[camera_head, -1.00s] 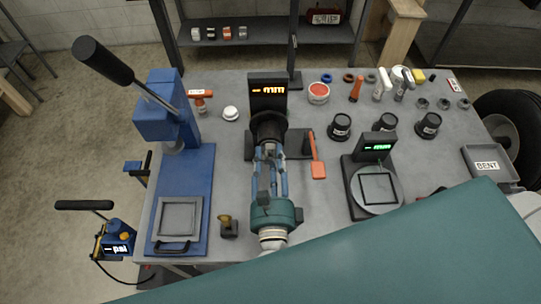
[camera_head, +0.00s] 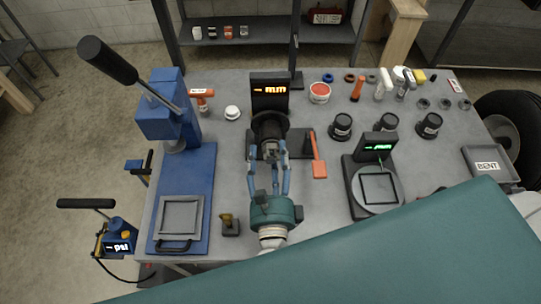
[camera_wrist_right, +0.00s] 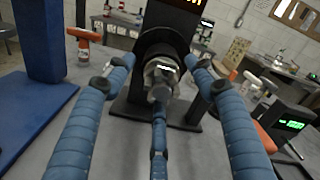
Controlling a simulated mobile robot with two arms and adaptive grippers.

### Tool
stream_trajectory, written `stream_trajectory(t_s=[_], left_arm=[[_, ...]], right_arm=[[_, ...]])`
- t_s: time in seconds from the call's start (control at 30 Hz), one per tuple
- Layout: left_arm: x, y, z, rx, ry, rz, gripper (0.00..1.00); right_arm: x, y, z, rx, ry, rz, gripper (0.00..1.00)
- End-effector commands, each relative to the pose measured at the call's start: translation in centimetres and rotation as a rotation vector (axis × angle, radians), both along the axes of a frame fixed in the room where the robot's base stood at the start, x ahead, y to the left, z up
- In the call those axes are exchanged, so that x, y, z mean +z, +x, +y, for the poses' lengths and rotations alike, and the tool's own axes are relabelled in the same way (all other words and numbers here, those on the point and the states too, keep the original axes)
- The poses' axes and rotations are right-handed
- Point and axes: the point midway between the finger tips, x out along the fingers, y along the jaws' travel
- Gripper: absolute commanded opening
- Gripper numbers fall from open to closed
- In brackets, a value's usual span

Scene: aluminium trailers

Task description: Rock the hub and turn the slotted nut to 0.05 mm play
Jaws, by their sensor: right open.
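The black hub (camera_head: 268,127) sits on a dark stand at the back middle of the bench, below a display with orange digits (camera_head: 269,91). In the right wrist view the hub (camera_wrist_right: 163,52) faces me, with a metal nut and shaft end (camera_wrist_right: 160,77) at its centre; I cannot make out the nut's slots. My right gripper (camera_head: 268,157) has its blue fingers open, pointing at the hub's front. In the right wrist view its fingers (camera_wrist_right: 158,95) spread around the nut, apparently without touching it. My left gripper is not in view.
A blue press (camera_head: 172,110) stands at the left. An orange-handled tool (camera_head: 318,160) lies just right of the stand. A round gauge plate with green display (camera_head: 375,146) and black cups (camera_head: 341,126) are further right. A teal panel (camera_head: 400,250) covers the front right.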

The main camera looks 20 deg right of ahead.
Motion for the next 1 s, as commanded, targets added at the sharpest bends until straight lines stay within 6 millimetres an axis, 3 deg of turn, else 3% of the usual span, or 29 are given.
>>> stream_trajectory(t_s=[0.23,0.7,1.0], left_arm=[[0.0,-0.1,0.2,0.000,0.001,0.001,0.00],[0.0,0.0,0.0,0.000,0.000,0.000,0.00],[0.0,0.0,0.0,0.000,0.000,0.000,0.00]], right_arm=[[-0.3,-1.7,0.4,0.001,-0.001,0.007,0.55],[-0.2,-10.3,3.1,0.001,-0.001,0.003,0.55],[-0.1,-11.6,3.4,0.001,-0.002,0.000,0.55]])
